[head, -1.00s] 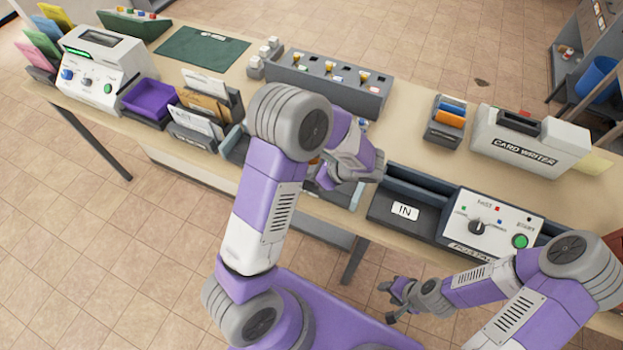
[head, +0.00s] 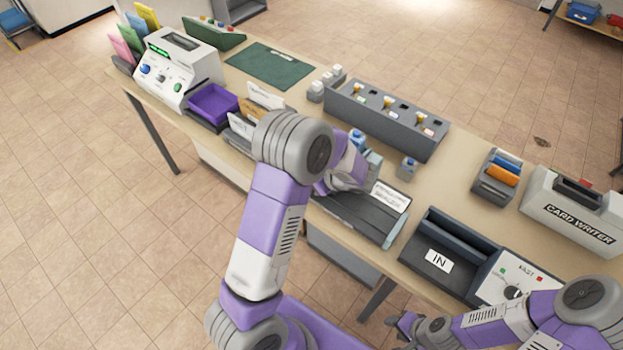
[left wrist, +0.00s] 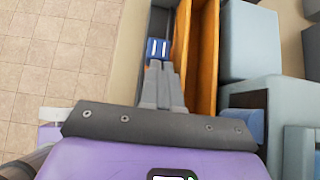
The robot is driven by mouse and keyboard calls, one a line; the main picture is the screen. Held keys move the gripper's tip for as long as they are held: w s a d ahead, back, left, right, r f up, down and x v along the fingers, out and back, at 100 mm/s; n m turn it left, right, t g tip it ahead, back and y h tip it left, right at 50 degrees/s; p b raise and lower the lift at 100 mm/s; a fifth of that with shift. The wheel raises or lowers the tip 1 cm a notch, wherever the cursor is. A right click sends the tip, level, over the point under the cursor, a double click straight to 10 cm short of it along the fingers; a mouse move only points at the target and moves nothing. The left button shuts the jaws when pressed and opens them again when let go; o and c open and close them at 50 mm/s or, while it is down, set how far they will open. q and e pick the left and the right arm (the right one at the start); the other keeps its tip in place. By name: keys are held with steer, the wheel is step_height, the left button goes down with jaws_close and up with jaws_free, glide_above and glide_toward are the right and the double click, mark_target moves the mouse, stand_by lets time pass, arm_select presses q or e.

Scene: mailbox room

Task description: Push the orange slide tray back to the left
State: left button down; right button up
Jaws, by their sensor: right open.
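The orange slide tray (left wrist: 203,55) shows in the left wrist view as a long, narrow orange trough with raised walls. It lies just right of my left gripper (left wrist: 157,66), whose fingers are together. The fingertips are at a small blue block (left wrist: 157,47) with white marks, beside the tray's left wall; whether they touch it I cannot tell. My right gripper (head: 393,330) is open and empty at the bottom, in front of the table.
The IN unit (head: 420,245) and card writer (head: 575,212) stand to the right. A grey rack with several keys (head: 388,128) stands behind the left arm. The purple bin (head: 212,103) and a white machine (head: 172,75) are to the left.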

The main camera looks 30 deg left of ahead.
arm_select(q)
steer(key=shift+s+a, duration=0.1)
steer(key=shift+a, duration=0.25)
steer(key=d, duration=0.4)
steer(key=shift+s+d+r, duration=0.1)
steer(key=shift+d, duration=0.3)
steer(key=p+v, duration=0.1)
steer(key=v, duration=0.8)
steer(key=shift+d+r+p, duration=0.3)
